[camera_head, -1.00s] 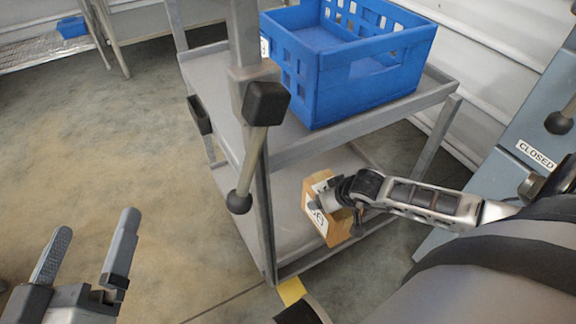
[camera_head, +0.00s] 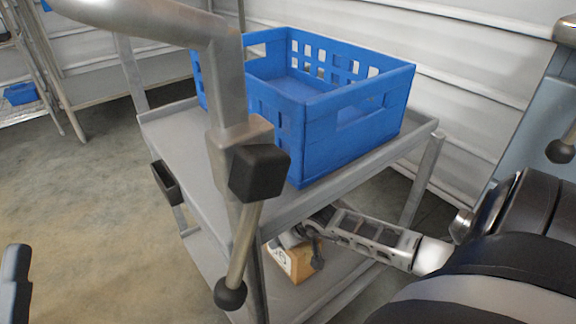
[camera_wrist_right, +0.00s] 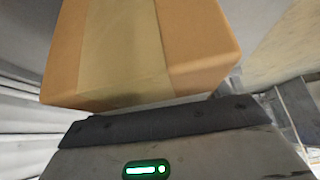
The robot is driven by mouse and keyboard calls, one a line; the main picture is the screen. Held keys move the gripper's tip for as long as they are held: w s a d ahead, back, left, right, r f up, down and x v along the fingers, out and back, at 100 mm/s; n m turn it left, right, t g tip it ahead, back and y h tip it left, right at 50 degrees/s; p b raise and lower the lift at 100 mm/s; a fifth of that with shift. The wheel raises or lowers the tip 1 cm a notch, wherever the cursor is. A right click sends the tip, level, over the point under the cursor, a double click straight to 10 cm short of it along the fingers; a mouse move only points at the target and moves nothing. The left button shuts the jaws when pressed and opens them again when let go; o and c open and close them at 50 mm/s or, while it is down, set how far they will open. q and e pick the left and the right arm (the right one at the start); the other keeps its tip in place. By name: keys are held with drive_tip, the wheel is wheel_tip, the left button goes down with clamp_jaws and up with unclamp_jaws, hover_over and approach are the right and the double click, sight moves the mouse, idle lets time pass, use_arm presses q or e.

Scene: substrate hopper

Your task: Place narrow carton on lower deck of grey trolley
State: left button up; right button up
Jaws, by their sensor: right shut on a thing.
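The narrow carton (camera_head: 284,264), brown with a white label, is at the lower deck (camera_head: 207,263) of the grey trolley (camera_head: 188,138), partly hidden by the upper deck and a post. I cannot tell whether it rests on the deck or hangs just above it. My right gripper (camera_head: 296,240) is shut on the carton, reaching in under the upper deck. In the right wrist view the carton (camera_wrist_right: 145,50) fills the top, with a tape strip down its face. Only one fingertip of my left gripper (camera_head: 15,280) shows at the left edge.
A blue crate (camera_head: 345,140) stands on the upper deck, close above my right forearm. A ribbed wall is behind. Open floor (camera_head: 90,190) lies to the left.

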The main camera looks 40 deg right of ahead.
use_arm(q)
drive_tip(key=shift+r, duration=0.15)
use_arm(e)
drive_tip(key=shift+w, duration=0.1)
drive_tip(key=o, duration=1.3)
drive_tip(key=shift+f, duration=0.1)
use_arm(q)
drive_tip(key=shift+s+r+m+h, duration=0.1)
drive_tip(key=shift+r+m+h, duration=0.1)
drive_tip(key=shift+m+h, duration=0.2)
use_arm(e)
drive_tip(key=shift+o, duration=0.2)
